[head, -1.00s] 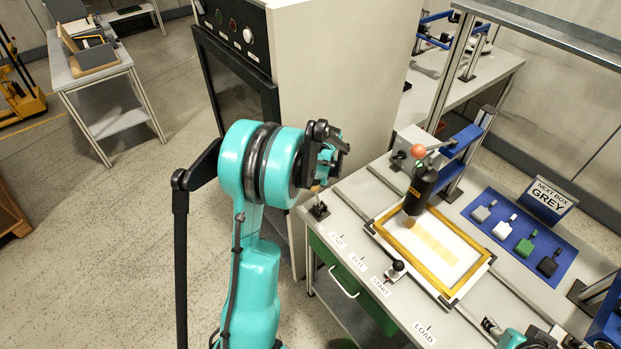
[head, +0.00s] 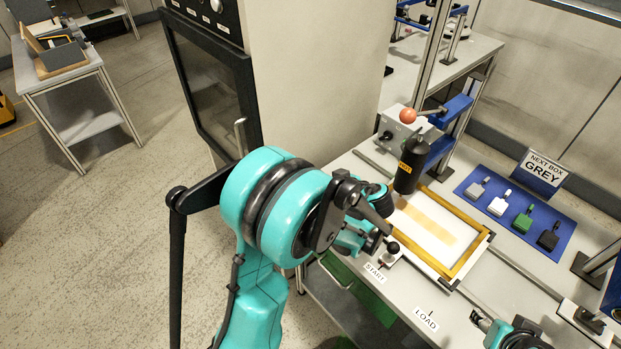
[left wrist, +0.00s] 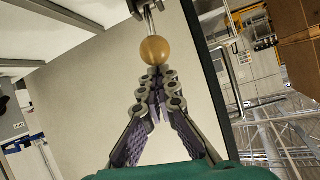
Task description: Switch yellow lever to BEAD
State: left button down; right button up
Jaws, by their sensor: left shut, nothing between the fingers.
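In the left wrist view a yellow-orange ball (left wrist: 155,50) sits on a thin metal rod and looks like the yellow lever's knob. My left gripper (left wrist: 154,76) is shut and empty, its fingertips just short of the ball in that view; I cannot tell whether they touch. In the head view the left arm hides the lever, and no BEAD label is readable.
A START label (head: 375,271) and a small black knob (head: 393,248) are close to my left gripper. A black cylinder (head: 410,166) stands over a yellow frame (head: 465,262), below a red-orange ball handle (head: 408,115). A blue mat (head: 470,187) and a LOAD label (head: 426,318) lie farther right.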

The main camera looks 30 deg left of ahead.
pick_arm(q)
jog(key=shift+s+d+f+b, duration=0.2)
jog(key=shift+d+b, duration=0.1)
jog(key=shift+d, duration=0.1)
pick_arm(e)
jog(key=shift+f, duration=0.4)
pick_arm(q)
jog(key=shift+d+f, duration=0.1)
pick_arm(e)
jog(key=shift+f, duration=0.1)
pick_arm(q)
jog(key=shift+s, duration=0.1)
